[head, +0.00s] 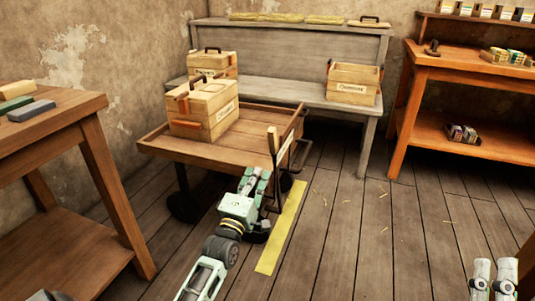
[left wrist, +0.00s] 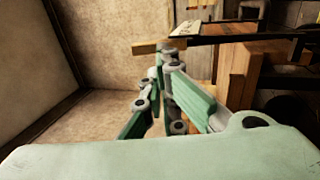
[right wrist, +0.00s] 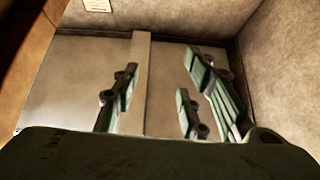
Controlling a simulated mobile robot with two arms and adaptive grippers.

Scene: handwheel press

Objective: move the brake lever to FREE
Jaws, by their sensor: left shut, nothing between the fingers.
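The brake lever (head: 272,140) is an upright lever with a pale wooden grip at the front right corner of the wooden cart (head: 160,141). A pale label plate (head: 285,151) is beside it. My left gripper (head: 258,174) is shut and empty, just below the lever's grip in the head view. In the left wrist view, the gripper's closed fingertips (left wrist: 167,55) are close to the pale wooden grip (left wrist: 145,48); I cannot tell whether they touch. The label's lettering is unreadable. My right gripper (right wrist: 160,85) is open and empty, away from the cart.
Wooden boxes (head: 202,108) stand on the cart. A yellow floor strip (head: 281,230) runs beside its wheels. A workbench (head: 60,120) is at left, a grey bench (head: 300,92) behind, an orange shelf unit (head: 465,72) at right. The floor at right is open, with straw bits.

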